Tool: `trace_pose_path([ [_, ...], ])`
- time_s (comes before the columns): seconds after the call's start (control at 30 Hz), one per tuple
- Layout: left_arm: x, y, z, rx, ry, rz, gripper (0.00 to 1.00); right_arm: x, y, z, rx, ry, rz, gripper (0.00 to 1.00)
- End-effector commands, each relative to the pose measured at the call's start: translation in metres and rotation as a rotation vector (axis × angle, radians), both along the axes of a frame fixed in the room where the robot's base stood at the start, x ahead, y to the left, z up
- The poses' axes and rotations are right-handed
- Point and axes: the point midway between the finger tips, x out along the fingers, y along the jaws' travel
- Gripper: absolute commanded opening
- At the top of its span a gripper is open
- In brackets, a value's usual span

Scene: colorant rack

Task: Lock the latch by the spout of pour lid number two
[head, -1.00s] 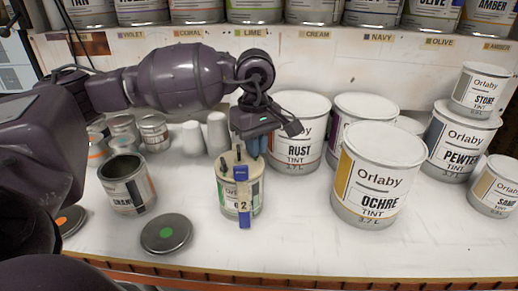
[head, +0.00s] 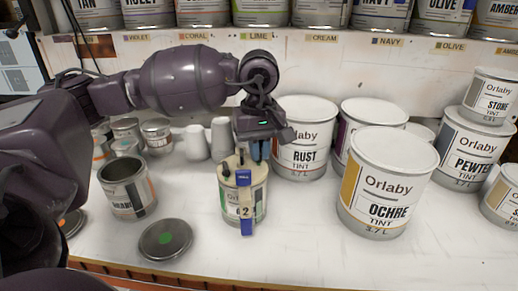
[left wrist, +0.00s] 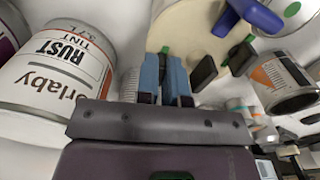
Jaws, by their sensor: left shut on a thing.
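A can with a cream pour lid (head: 250,172) stands upright near the front of the white shelf. Black latch tabs show around the lid, one at the left (head: 225,168); in the left wrist view another black tab (left wrist: 205,70) is beside my fingers. My left gripper (head: 260,150) points down at the lid's back right edge. In the left wrist view its blue fingers (left wrist: 166,62) are close together on a small green-tipped latch, mostly hidden between them. My right gripper is not in view.
The RUST tint can (head: 304,140) stands close behind and right of my gripper, the OCHRE can (head: 388,185) farther right. An open can (head: 128,188) and a loose round lid (head: 165,239) are at the left. Bare shelf lies in front of the OCHRE can.

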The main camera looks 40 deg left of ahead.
Motion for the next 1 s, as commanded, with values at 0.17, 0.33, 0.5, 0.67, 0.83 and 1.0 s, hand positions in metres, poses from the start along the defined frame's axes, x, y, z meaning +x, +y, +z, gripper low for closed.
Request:
trace_pose_path([
  [0.17, 0.0, 0.0, 0.001, -0.001, -0.001, 0.001, 0.29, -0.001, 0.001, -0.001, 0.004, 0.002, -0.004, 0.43],
  [0.33, 0.0, 0.0, 0.0, 0.0, 0.0, 0.001, 0.35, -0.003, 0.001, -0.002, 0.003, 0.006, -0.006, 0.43],
  [0.5, 0.0, 0.0, 0.001, -0.001, -0.001, 0.001, 0.35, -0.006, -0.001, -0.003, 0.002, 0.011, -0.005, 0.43],
  [0.67, 0.0, 0.0, 0.015, 0.0, -0.002, 0.001, 0.35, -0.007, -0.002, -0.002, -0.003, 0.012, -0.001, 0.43],
  [0.83, 0.001, 0.0, 0.045, -0.001, -0.006, 0.001, 0.35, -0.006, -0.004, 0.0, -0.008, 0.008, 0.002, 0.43],
  [1.0, 0.0, 0.0, 0.076, 0.0, -0.005, 0.001, 0.35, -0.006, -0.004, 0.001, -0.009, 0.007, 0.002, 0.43],
])
